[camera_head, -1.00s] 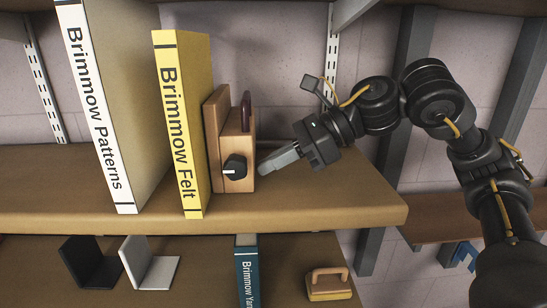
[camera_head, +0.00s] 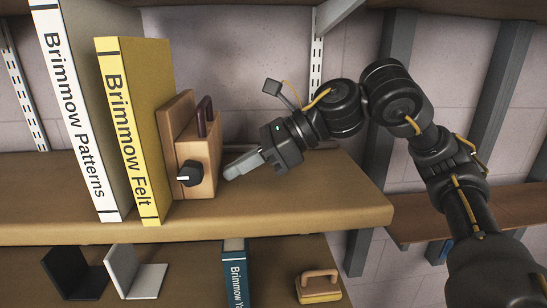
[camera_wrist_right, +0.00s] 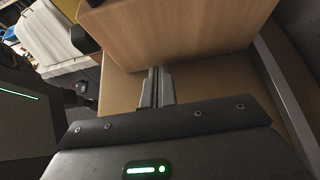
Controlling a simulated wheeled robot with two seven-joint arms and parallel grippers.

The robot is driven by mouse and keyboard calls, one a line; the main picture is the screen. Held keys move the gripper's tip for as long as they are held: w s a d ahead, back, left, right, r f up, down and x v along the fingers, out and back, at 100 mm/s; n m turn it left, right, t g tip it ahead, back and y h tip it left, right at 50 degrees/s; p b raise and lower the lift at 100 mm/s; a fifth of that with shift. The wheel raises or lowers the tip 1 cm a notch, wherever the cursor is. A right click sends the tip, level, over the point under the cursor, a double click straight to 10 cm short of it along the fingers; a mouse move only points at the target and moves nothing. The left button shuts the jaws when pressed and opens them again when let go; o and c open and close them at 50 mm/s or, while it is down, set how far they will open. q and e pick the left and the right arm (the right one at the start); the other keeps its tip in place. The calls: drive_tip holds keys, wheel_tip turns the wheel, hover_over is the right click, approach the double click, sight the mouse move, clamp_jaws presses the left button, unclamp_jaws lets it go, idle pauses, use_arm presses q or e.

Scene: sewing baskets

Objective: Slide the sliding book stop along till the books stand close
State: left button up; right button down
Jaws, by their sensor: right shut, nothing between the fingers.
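The sliding book stop (camera_head: 199,160) is a wooden block with a black knob, a dark handle on top and a taller plate on its left. It stands on the upper shelf (camera_head: 290,207), its plate against or very near the yellow Brimmow Felt book (camera_head: 135,130). A narrow gap separates that book from the white Brimmow Patterns book (camera_head: 80,120); both stand upright. My right gripper (camera_head: 228,173) is shut and empty, its tips at the stop's right side. The right wrist view shows the fingers (camera_wrist_right: 155,72) touching or almost touching the wooden block (camera_wrist_right: 185,35). My left gripper is out of view.
The shelf right of the stop is clear up to its end. The lower shelf holds a black bookend (camera_head: 75,275), a white bookend (camera_head: 135,275), a teal book (camera_head: 235,275) and a wooden-handled item (camera_head: 320,287). Grey posts (camera_head: 400,90) stand behind my right arm.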

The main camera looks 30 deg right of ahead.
sight(264, 179)
drive_tip(key=shift+s+d, duration=0.1)
drive_tip(key=shift+d, duration=0.3)
drive_tip(key=d, duration=0.1)
drive_tip(key=s+d, duration=0.1)
drive_tip(key=d, duration=0.1)
drive_tip(key=shift+s+r+b, duration=0.1)
drive_tip(key=shift+s+b, duration=0.15)
drive_tip(key=shift+b, duration=0.15)
drive_tip(key=b+v, duration=0.1)
drive_tip(key=v, duration=0.8)
drive_tip(key=shift+a, duration=0.1)
drive_tip(key=shift+s+d+r, duration=0.2)
drive_tip(key=shift+s+d, duration=0.05)
drive_tip(key=shift+d, duration=0.05)
